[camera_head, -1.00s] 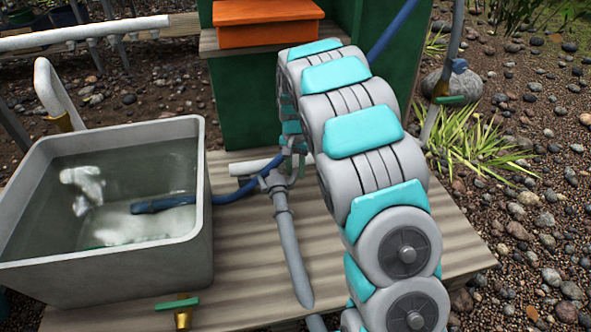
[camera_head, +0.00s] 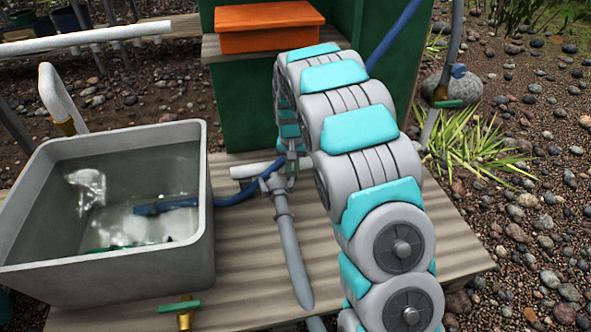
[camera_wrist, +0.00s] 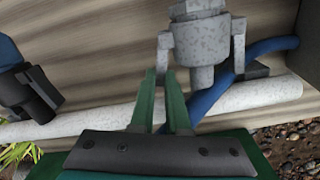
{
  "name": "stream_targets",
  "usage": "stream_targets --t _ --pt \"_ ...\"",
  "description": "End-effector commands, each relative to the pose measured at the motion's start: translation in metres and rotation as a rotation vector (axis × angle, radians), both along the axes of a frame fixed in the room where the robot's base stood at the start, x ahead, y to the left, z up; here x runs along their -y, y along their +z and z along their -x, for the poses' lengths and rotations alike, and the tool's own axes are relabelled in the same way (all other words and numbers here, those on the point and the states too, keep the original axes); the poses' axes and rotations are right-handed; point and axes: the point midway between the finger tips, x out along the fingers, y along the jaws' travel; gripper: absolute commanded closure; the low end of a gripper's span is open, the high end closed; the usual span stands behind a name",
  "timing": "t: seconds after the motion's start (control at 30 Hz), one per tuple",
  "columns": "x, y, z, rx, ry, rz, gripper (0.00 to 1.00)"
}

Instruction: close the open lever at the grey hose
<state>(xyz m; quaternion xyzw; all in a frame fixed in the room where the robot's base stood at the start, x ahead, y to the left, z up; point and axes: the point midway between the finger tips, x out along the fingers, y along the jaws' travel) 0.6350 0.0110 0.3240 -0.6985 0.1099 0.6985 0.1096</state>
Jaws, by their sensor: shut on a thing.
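The grey hose (camera_head: 292,255) lies on the wooden deck in the head view, with a grey coupling (camera_head: 272,184) at its far end. In the wrist view the speckled grey coupling (camera_wrist: 200,48) has a lever on each side. The left lever (camera_wrist: 163,42) stands out from the coupling body; the right lever (camera_wrist: 239,42) is on the opposite side. My gripper (camera_wrist: 161,76) has its two green fingertips closed around the lower end of the left lever. In the head view my gripper (camera_head: 291,166) is small and partly hidden by my arm, just right of the coupling.
A white pipe (camera_wrist: 100,118) and a blue hose (camera_wrist: 212,95) run close behind the coupling. A dark coupling (camera_wrist: 30,95) sits at left in the wrist view. A grey water tub (camera_head: 208,230) stands left on the deck, and a green stand (camera_head: 240,110) behind.

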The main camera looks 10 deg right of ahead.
Motion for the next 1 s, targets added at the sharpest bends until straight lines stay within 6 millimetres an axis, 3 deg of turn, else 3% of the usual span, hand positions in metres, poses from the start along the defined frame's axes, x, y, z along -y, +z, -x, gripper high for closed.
stream_targets --t 0.23,0.57,0.6,0.83,1.0 --pt "-0.0094 0.0006 -0.0024 0.001 0.201 -0.001 1.0" --pt "-0.01 -0.0003 -0.0025 0.001 0.225 0.0 1.0" --pt "-0.01 -0.0003 -0.0025 0.001 0.224 -0.001 0.85" --pt "-0.0099 -0.0002 -0.0022 0.001 0.223 -0.001 0.59" --pt "-0.01 -0.0001 -0.0022 0.0 0.223 -0.001 0.56"
